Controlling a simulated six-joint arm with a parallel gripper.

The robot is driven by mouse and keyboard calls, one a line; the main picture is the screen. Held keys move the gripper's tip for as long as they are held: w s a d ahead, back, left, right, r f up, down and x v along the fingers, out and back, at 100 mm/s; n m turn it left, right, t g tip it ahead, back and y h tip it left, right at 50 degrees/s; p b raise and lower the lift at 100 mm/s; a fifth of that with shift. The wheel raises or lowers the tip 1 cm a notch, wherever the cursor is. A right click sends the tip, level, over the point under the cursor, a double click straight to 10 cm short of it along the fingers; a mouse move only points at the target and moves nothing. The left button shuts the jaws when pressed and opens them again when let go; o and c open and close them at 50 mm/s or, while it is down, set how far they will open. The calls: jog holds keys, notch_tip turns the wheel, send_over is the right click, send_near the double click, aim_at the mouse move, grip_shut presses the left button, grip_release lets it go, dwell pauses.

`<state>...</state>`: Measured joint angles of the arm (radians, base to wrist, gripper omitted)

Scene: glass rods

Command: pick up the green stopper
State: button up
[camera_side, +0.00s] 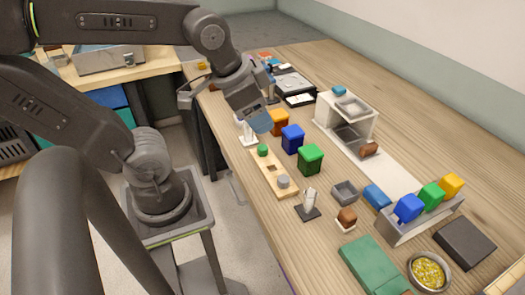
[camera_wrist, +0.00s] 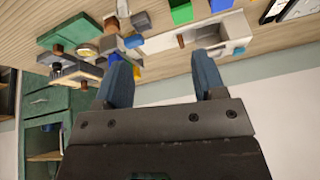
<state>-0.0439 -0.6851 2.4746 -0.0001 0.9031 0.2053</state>
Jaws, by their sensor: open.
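The green stopper (camera_side: 263,149) is a small round piece at the far end of a narrow wooden board (camera_side: 268,170) on the table, near the table's left edge. A grey round piece (camera_side: 283,182) sits at the board's near end. My gripper (camera_side: 262,122) is above the table, just above the stopper in the side view and apart from it. In the wrist view its two blue fingers (camera_wrist: 162,66) stand wide apart with nothing between them. I cannot make out the green stopper in the wrist view.
Orange (camera_side: 279,121), blue (camera_side: 292,138) and green (camera_side: 310,158) blocks stand close to the right of the board. White upright pieces stand beyond it (camera_side: 247,133) and before it (camera_side: 309,200). A white stand (camera_side: 345,112) is farther right. Bare wood lies at the far right.

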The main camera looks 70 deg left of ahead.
jog(key=w+a+f+m+g, duration=0.3)
jog(key=w+a+f+m, duration=0.15)
jog(key=a+m, duration=0.4)
jog(key=m+g, duration=0.2)
jog(key=m, duration=0.9)
send_over(263, 147)
notch_tip(263, 147, down, 4)
jog(key=f, duration=0.1)
notch_tip(263, 147, down, 13)
jog(key=shift+s+d+f, duration=0.1)
jog(key=shift+s, duration=0.05)
jog(key=shift+c, duration=0.2)
jog(key=c, duration=1)
jog(key=shift+o, duration=0.2)
jog(key=shift+r, duration=0.2)
